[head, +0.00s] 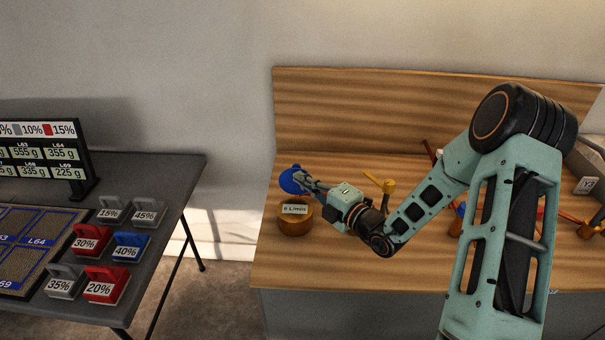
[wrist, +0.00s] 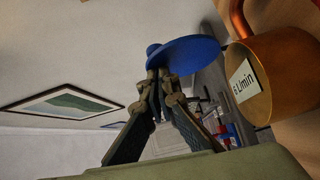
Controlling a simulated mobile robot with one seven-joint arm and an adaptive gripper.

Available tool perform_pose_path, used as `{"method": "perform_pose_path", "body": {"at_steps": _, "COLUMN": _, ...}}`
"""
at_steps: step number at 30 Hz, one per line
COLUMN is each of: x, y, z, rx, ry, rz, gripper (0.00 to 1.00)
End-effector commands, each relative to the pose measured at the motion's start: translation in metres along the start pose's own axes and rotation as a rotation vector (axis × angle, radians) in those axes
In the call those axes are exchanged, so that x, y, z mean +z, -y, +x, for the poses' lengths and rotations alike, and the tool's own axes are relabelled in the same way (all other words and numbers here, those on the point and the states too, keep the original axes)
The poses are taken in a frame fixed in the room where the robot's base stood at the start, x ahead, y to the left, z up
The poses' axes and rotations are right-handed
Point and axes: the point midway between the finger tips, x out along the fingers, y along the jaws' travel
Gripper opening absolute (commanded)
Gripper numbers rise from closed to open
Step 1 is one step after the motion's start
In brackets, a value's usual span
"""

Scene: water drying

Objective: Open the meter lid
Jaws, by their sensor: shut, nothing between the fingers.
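The meter is a copper-orange cylinder (head: 297,219) with a "6 L/min" label, at the left end of the wooden bench; it also shows at the right of the wrist view (wrist: 286,82). Its round blue lid (head: 290,181) stands raised above and behind the cylinder, apart from its top face. In the wrist view the lid (wrist: 190,55) is seen nearly edge-on, with a small knob on its far side. My gripper (head: 305,178) is shut and empty, its fingertips (wrist: 158,76) at the lid's edge. I cannot tell whether they touch it.
The wooden bench (head: 335,275) has a backboard behind it. A yellow-handled valve (head: 388,186) and pipes stand right of the meter, partly behind my arm. A dark table (head: 180,178) with several coloured weights is at the left, with a gap between it and the bench.

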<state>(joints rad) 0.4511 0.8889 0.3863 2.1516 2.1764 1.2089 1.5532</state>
Motion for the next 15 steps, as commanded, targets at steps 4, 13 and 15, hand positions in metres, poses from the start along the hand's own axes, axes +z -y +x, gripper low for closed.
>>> {"method": "perform_pose_path", "body": {"at_steps": 4, "x": 0.003, "y": -0.009, "z": 0.003, "rx": -0.039, "ry": 0.000, "rz": 0.040, "gripper": 0.00}}
{"method": "perform_pose_path", "body": {"at_steps": 13, "x": 0.011, "y": -0.011, "z": 0.011, "rx": -0.122, "ry": 0.001, "rz": 0.124, "gripper": 0.00}}
{"method": "perform_pose_path", "body": {"at_steps": 15, "x": 0.013, "y": -0.010, "z": 0.012, "rx": -0.136, "ry": 0.001, "rz": 0.137, "gripper": 0.00}}
